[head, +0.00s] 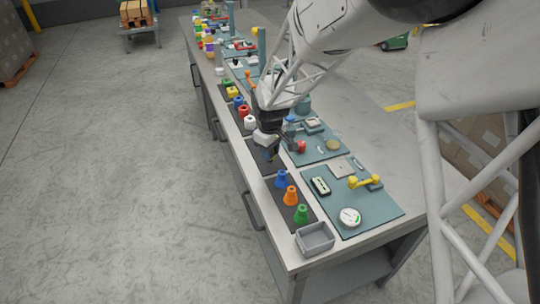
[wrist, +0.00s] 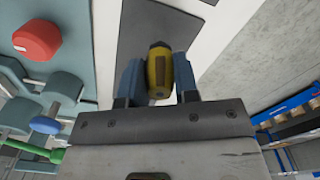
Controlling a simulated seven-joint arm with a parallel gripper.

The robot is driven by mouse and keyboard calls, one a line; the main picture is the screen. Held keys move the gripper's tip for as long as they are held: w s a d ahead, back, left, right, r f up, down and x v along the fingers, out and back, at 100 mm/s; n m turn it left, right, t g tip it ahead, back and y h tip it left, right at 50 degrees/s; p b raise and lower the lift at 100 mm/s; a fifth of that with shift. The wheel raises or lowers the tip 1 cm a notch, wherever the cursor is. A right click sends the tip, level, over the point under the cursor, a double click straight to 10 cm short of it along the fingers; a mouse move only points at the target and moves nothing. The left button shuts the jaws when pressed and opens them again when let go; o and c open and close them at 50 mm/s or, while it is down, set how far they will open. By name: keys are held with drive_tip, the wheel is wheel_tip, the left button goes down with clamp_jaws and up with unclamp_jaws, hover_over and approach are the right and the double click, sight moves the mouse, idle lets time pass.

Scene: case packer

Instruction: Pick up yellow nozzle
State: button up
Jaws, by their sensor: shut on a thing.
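The yellow nozzle (wrist: 159,72) shows in the wrist view between the two blue fingers of my gripper (wrist: 158,80). The fingers are shut on its sides, and its rounded end points up in the picture. A dark mat (wrist: 140,28) lies behind it; I cannot tell whether the nozzle touches it. In the head view my gripper (head: 270,153) is over the dark strip along the bench's left edge, and I cannot make out the nozzle there.
Blue (head: 281,180), orange (head: 291,196) and green (head: 302,214) nozzles stand on a nearer dark mat. A grey bin (head: 315,238) sits at the near corner. A red knob (head: 301,147) is close right of my gripper. Several coloured caps stand farther back.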

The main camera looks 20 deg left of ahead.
wheel_tip(320, 180, up, 8)
drive_tip(key=shift+f, duration=0.1)
idle(0.9)
